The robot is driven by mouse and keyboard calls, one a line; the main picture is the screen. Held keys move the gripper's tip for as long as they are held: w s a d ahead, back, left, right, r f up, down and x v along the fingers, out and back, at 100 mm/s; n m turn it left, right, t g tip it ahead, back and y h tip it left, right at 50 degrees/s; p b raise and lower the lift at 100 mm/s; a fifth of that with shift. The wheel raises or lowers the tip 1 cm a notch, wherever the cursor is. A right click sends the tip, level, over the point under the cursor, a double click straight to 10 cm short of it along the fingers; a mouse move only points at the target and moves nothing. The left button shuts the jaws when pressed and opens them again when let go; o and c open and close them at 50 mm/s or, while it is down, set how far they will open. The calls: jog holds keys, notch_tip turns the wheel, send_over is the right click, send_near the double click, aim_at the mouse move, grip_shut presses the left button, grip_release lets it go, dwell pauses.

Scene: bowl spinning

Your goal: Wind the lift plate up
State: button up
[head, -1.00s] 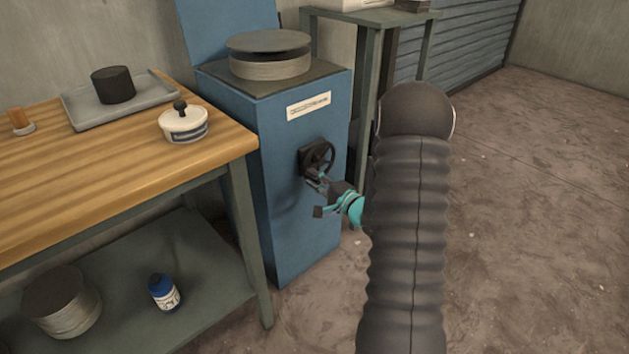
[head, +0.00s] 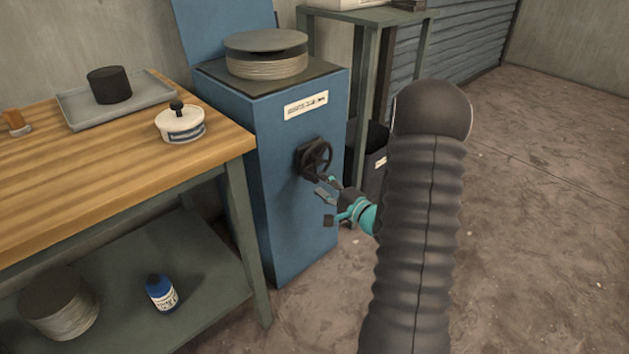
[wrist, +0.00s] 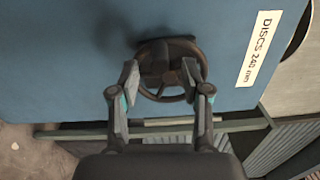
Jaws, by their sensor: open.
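A blue cabinet (head: 293,190) carries a black handwheel (head: 316,157) on its front, also seen in the wrist view (wrist: 165,92). On its dark top stands a round stack of grey discs (head: 267,67), with a wider grey disc (head: 265,40) directly over it. No separate lift plate can be made out. My gripper (head: 325,186) is open and empty, just in front of the wheel's lower right in the head view. In the wrist view its fingers stand on either side of the wheel, apart from each other; contact with the rim cannot be told.
A wooden workbench (head: 110,190) stands at left with a tray (head: 135,110), a black cylinder (head: 109,85) and a white lidded pot (head: 181,124). Its lower shelf holds a blue bottle (head: 160,292) and a disc stack (head: 62,305). The floor (head: 540,230) at right is clear.

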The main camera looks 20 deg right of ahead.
jog(key=v, duration=0.7)
jog(key=shift+s, duration=0.3)
